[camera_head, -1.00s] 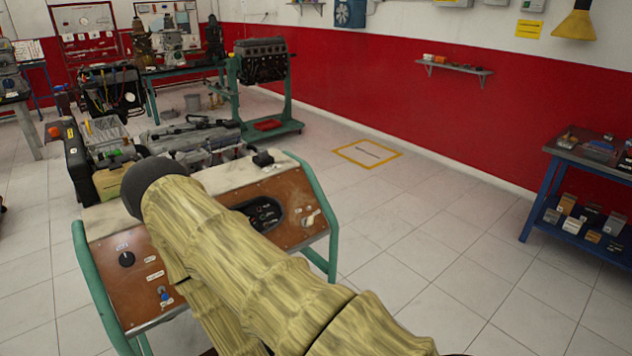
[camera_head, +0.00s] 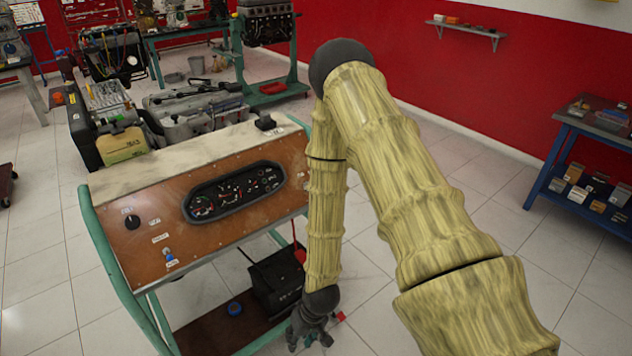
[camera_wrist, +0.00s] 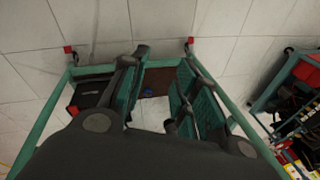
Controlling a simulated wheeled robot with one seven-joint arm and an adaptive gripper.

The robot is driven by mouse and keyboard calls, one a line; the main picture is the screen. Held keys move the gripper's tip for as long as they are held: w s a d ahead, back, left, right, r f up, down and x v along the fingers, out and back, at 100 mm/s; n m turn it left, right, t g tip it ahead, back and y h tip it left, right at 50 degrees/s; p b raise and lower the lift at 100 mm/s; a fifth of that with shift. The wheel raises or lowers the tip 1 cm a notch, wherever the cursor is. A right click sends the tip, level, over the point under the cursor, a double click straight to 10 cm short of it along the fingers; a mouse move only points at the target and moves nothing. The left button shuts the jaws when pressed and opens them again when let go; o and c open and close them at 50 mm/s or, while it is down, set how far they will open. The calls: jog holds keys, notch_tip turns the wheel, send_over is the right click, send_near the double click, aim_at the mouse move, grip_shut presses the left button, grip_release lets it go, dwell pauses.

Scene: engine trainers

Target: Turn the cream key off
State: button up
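The engine trainer's brown control panel (camera_head: 165,225) faces me, with a gauge cluster (camera_head: 235,191) in its middle. The cream key at the panel's right end is hidden behind my arm in the head view, and it does not show in the wrist view. My gripper (camera_head: 312,330) hangs low in front of the trainer's right side, below the panel and apart from it. In the wrist view my gripper (camera_wrist: 158,88) has its teal-padded fingers spread with nothing between them.
A black knob (camera_head: 132,221) and a blue-tipped switch (camera_head: 169,256) are on the panel's left. A black battery (camera_head: 277,285) and a blue roll (camera_head: 235,308) sit on the lower shelf. Green tubes (camera_head: 118,275) frame the stand. A blue table (camera_head: 565,185) stands right; floor between is clear.

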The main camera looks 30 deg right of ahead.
jog(key=w+d+r+m+t, duration=0.1)
jog(key=w+d+r, duration=0.3)
jog(key=w, duration=0.3)
jog(key=w+d+r+t+y+p, duration=0.1)
jog(key=w+d+r, duration=0.2)
jog(key=w+r, duration=0.25)
jog(key=w+d+r+m+t, duration=0.1)
jog(key=w+d+r, duration=0.3)
jog(key=w, duration=0.3)
jog(key=w+d+r+m+t, duration=0.1)
jog(key=w+d+r, duration=0.2)
jog(key=d+r, duration=0.3)
jog(key=w+d+r+p, duration=0.1)
jog(key=w+d+r, duration=0.25)
jog(key=d, duration=0.35)
jog(key=w+d+r+m+t, duration=0.1)
jog(key=w+d+r, duration=0.2)
jog(key=d+r, duration=0.35)
jog(key=shift+s+d+f+p+x, duration=0.1)
jog(key=shift+p+x, duration=0.4)
jog(key=shift+x, duration=1.45)
jog(key=shift+s+d+f+p+x, duration=0.1)
jog(key=shift+p+x, duration=0.35)
jog(key=shift+x, duration=1.45)
jog(key=shift+s+d+f+p+x, duration=0.1)
jog(key=shift+p+x, duration=0.4)
jog(key=shift+x, duration=1.45)
jog(key=shift+w, duration=0.1)
grip_shut()
